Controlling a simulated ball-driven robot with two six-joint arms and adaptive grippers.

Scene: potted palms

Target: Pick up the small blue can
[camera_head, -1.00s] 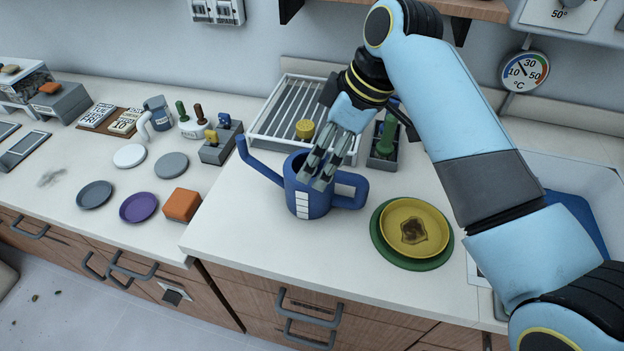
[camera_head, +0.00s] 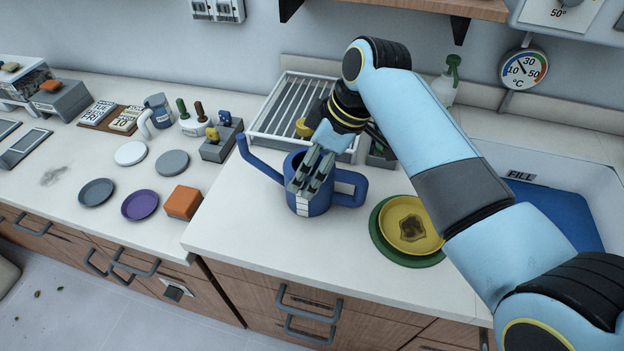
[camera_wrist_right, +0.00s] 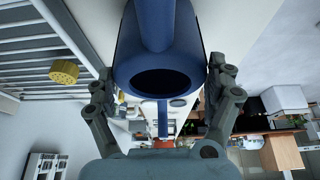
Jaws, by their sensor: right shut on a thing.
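The small blue can (camera_head: 321,204) is a watering can with a long spout at the left, a loop handle at the right and a white marked strip on its front. It stands upright on the white counter. My right gripper (camera_head: 309,180) reaches down onto it from above. In the right wrist view the can (camera_wrist_right: 140,65) fills the space between the fingers of my right gripper (camera_wrist_right: 161,78), one finger at each side, and its dark round opening shows. My left gripper is not in view.
A yellow dish (camera_head: 395,222) on a green plate (camera_head: 390,253) stands right of the can. A slatted rack (camera_head: 283,100) lies behind it. An orange block (camera_head: 183,203) and round coasters lie to the left. A blue basin (camera_head: 555,212) is at the right.

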